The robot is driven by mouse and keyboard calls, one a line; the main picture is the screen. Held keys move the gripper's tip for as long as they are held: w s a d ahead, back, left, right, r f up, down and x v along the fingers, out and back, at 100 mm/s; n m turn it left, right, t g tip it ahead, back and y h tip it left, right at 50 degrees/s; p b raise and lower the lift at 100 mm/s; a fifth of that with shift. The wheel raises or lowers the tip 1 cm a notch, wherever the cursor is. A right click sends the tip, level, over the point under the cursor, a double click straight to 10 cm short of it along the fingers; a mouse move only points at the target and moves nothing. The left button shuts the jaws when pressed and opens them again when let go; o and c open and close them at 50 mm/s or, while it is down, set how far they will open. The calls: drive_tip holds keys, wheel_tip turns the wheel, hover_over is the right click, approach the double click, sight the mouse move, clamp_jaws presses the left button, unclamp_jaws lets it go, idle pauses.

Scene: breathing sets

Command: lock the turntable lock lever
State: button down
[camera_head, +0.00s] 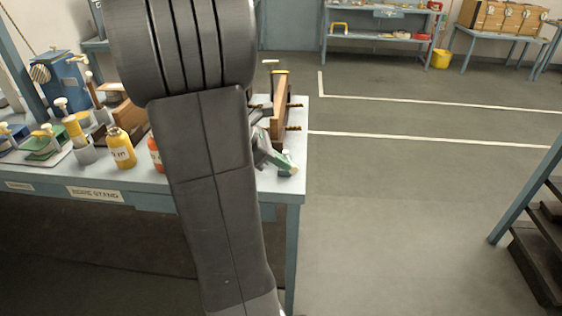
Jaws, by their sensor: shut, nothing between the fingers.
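My dark arm (212,185) fills the middle of the view and stands in front of the workbench (190,185). I cannot make out my gripper; the arm may hide it. I cannot clearly pick out the turntable or its lock lever. Just right of the arm, near the bench's right end, a grey-green device (272,155) shows in part. A brown wooden block with dark pegs (279,108) stands behind it. Whether either belongs to the turntable I cannot tell.
A yellow bottle (122,150) and a partly hidden orange one (155,153) stand left of the arm. A blue machine (65,80) and several small tools crowd the bench's left. Dark steps (540,250) stand at right. The floor between is clear.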

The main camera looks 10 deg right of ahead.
sight(296, 166)
drive_tip(key=shift+d, duration=0.1)
drive_tip(key=shift+s+d+n+t, duration=0.1)
drive_tip(key=shift+d+n+t, duration=0.05)
drive_tip(key=shift+n+t, duration=0.2)
drive_tip(key=shift+d, duration=0.1)
drive_tip(key=shift+s+d+n+t, duration=0.2)
drive_tip(key=shift+d+n+t, duration=0.5)
drive_tip(key=shift+n, duration=0.35)
drive_tip(key=d+n+t, duration=0.1)
drive_tip(key=d+n+t+y, duration=0.1)
drive_tip(key=n, duration=0.1)
drive_tip(key=shift+w, duration=0.1)
drive_tip(key=shift+a, duration=0.1)
drive_tip(key=shift+w+a, duration=0.1)
drive_tip(key=shift+w+a, duration=0.25)
drive_tip(key=shift+a, duration=0.4)
